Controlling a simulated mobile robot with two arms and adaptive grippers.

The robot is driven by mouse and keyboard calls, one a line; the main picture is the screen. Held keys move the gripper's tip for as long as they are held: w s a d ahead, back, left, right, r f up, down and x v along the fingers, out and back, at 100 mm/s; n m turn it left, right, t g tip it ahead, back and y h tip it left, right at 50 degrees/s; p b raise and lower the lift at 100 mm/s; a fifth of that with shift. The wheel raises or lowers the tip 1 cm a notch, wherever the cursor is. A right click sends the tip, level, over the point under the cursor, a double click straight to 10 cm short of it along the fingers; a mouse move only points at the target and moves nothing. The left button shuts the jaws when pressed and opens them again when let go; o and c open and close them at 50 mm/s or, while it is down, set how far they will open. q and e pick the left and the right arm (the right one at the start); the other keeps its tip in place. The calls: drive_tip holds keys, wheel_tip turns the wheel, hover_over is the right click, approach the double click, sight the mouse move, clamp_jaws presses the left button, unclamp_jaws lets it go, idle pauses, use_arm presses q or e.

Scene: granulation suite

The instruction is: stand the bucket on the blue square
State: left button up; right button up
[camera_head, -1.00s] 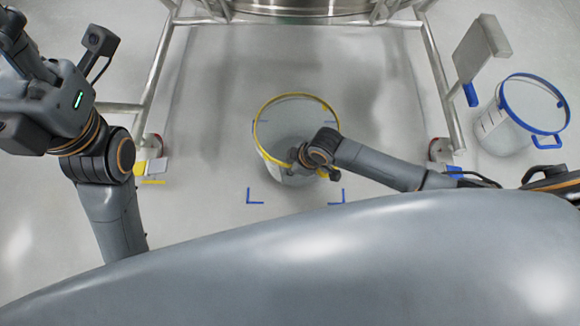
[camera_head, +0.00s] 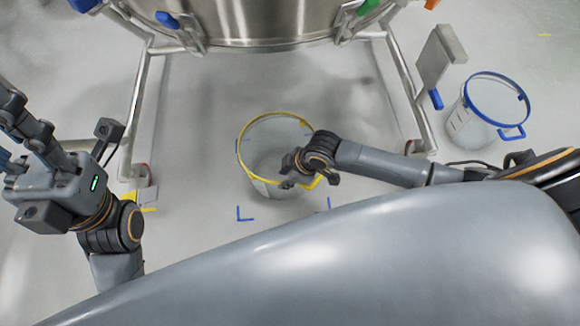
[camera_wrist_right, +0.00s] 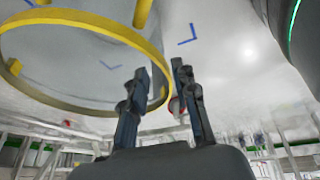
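A pale bucket with a yellow rim (camera_head: 262,165) stands upright on the floor inside blue corner marks (camera_head: 243,215) of the square. Its footing against the back marks is partly hidden. My right gripper (camera_head: 294,172) is at the bucket's near right side, by the yellow handle. In the right wrist view the fingers (camera_wrist_right: 160,72) are apart with nothing clearly held between them, and the yellow rim (camera_wrist_right: 90,22) passes beside the left finger. My left gripper (camera_head: 12,140) is at the left edge, away from the bucket, its fingertips partly cut off.
A steel vessel (camera_head: 265,20) on a tubular frame (camera_head: 148,100) stands behind, its legs either side of the bucket. A second bucket with a blue rim (camera_head: 470,125) stands at the right, beside a grey panel (camera_head: 436,62).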

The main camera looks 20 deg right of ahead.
drive_tip(key=shift+p+v, duration=0.6)
drive_tip(key=shift+v, duration=1.25)
